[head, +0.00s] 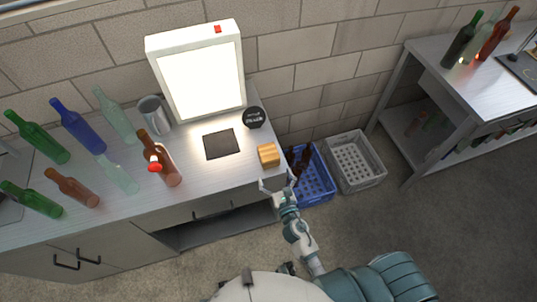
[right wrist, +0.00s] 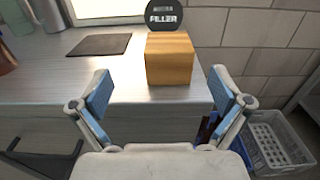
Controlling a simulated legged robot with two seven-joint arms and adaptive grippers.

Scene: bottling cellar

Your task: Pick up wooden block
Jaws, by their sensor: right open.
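The wooden block (head: 268,155) is a small light-brown cube near the right end of the metal counter (head: 222,181). In the right wrist view the block (right wrist: 169,59) sits upright on the counter top, straight ahead and above the space between my fingers. My right gripper (head: 276,184) is just off the counter's front edge, close to the block and apart from it. In the right wrist view my right gripper (right wrist: 164,95) is open and empty, with its blue pads on either side. My left gripper is not in view.
A round black "FILLER" sign (right wrist: 164,16) stands behind the block. A dark square mat (head: 221,144) lies to its left, and a lit white panel (head: 200,78) stands behind. Several bottles (head: 161,160) fill the left. A blue crate (head: 313,178) and a grey crate (head: 354,162) stand on the floor.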

